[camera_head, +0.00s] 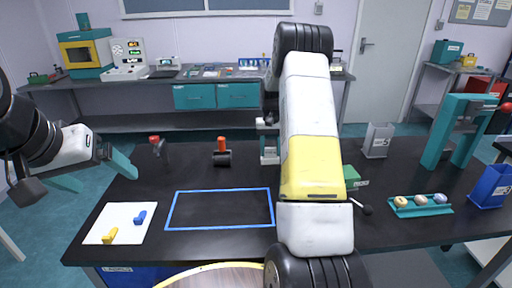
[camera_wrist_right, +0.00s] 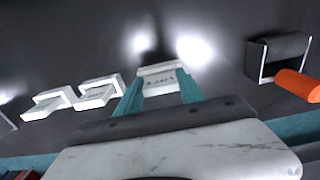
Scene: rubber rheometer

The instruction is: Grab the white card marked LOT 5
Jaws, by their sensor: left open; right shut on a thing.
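In the right wrist view a white card (camera_wrist_right: 160,78) with a short, unreadable line of dark print stands between the two teal fingers of my right gripper (camera_wrist_right: 157,92), which is shut on it. Two more white card-like pieces, (camera_wrist_right: 98,92) and (camera_wrist_right: 48,103), lie to its left, apart from the fingers. My left gripper (camera_head: 95,174) is open and empty at the left, above the table's left edge.
The black table (camera_head: 120,205) carries a blue-outlined area (camera_head: 220,192), a white sheet (camera_head: 122,222) with yellow and blue pieces, an orange-handled tool (camera_head: 222,152), a teal tray (camera_head: 420,206) with round samples, and a teal press (camera_head: 455,130).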

